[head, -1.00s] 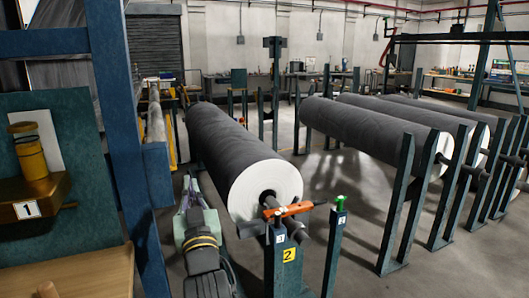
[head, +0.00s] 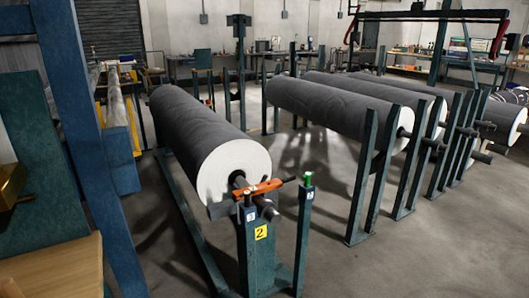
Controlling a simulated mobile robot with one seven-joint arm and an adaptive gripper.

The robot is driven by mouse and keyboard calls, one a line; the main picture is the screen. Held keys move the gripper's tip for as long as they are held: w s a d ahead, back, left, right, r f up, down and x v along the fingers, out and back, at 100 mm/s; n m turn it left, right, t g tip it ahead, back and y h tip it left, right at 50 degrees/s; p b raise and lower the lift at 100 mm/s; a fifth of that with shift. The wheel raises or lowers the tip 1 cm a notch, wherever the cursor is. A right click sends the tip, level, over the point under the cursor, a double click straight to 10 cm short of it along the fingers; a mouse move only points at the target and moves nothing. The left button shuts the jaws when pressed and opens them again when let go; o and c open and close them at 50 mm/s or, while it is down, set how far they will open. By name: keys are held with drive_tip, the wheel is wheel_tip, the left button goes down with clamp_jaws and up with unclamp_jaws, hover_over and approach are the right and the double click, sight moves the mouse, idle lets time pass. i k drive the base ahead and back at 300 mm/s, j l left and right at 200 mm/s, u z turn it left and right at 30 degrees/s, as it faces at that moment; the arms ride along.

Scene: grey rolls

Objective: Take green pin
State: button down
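A small green pin (head: 308,178) stands upright at the top of a slim blue-green post (head: 302,235), right of the nearest grey roll's end. A small white label is on the post just below the pin. My gripper is not in view, and no part of my arm shows clearly.
An orange-handled bar (head: 264,190) lies across the roll stand (head: 258,260) marked with a yellow 2, close left of the pin. The grey roll (head: 205,135) extends behind. More rolls (head: 330,110) on posts stand at right. Floor (head: 400,270) at front right is clear.

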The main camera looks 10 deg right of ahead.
sight(307, 175)
drive_tip(key=i+l, duration=0.25)
drive_tip(key=l, duration=0.15)
drive_tip(key=i+l, duration=0.3)
drive_tip(key=i+l+u, duration=0.1)
drive_tip(key=i+l, duration=0.15)
drive_tip(key=l, duration=0.2)
drive_tip(key=i+l, duration=0.25)
drive_tip(key=l, duration=0.15)
drive_tip(key=i+l, duration=0.25)
drive_tip(key=i+l+u, duration=0.1)
drive_tip(key=i+l, duration=0.15)
drive_tip(key=l, duration=0.25)
drive_tip(key=i+l, duration=0.25)
drive_tip(key=l, duration=0.2)
